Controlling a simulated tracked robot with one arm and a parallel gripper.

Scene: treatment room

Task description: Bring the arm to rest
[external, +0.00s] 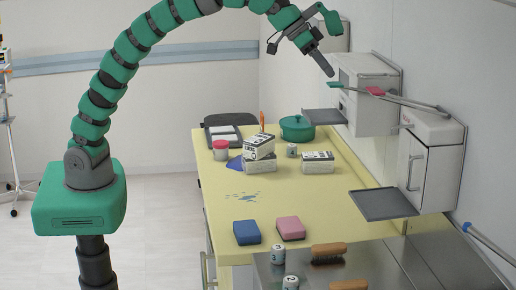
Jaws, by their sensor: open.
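My green and dark grey segmented arm (115,72) rises from its green base at the left, arches over the top edge of the picture and comes down at the upper right. Part of the arch is cut off by the frame. My gripper (303,36) is in the air above and behind the yellow table (240,213). Its jaws are spread apart and I see nothing held between them. A dark, narrow end piece points down and to the right, close in the picture to the wall-side rod; the actual gap is hard to tell.
Grey trays (384,204) jut out at the right. The table holds boxes (318,162), a green pot (297,127), blue (247,232) and pink (290,228) blocks. Brushes (328,253) lie in front.

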